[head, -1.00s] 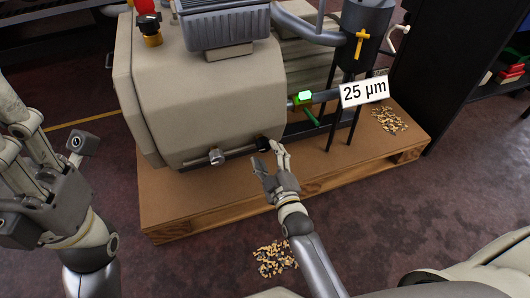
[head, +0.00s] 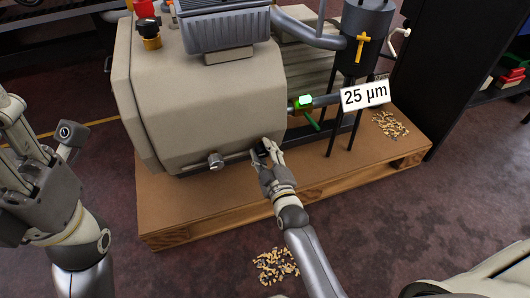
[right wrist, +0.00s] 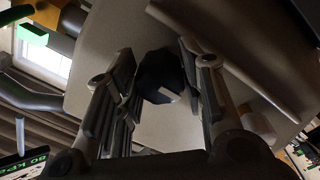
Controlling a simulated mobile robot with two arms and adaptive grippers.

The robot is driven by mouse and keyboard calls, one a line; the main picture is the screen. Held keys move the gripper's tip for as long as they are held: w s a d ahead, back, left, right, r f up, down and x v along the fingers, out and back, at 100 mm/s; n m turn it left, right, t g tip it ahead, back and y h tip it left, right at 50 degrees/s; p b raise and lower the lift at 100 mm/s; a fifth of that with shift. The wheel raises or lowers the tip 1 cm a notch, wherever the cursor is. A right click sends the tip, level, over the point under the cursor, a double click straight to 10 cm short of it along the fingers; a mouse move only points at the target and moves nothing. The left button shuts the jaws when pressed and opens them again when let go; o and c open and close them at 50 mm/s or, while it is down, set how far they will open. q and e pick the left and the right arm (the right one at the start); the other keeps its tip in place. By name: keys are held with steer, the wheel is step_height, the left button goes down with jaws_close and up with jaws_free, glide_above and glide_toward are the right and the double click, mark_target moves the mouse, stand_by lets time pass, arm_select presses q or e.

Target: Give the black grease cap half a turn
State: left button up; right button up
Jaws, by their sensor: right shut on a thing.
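In the head view the cap (head: 262,146) is mostly hidden by my right gripper (head: 264,153). In the right wrist view the fingers of my right gripper (right wrist: 160,85) stand on both sides of the cap and are shut on it. A pale mark shows on the cap's face. My left gripper (head: 35,150) is raised at the left, away from the pump, with its fingers spread and nothing between them.
The pump stands on a brown wooden base (head: 200,212). A green-handled valve (head: 305,108) and a "25 µm" sign (head: 364,94) are to the right of the cap. Small pellets lie on the base (head: 390,124) and on the floor (head: 274,265).

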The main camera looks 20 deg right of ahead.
steer(key=shift+r+m+p, duration=0.1)
steer(key=shift+m+p, duration=0.3)
steer(key=shift+p, duration=0.2)
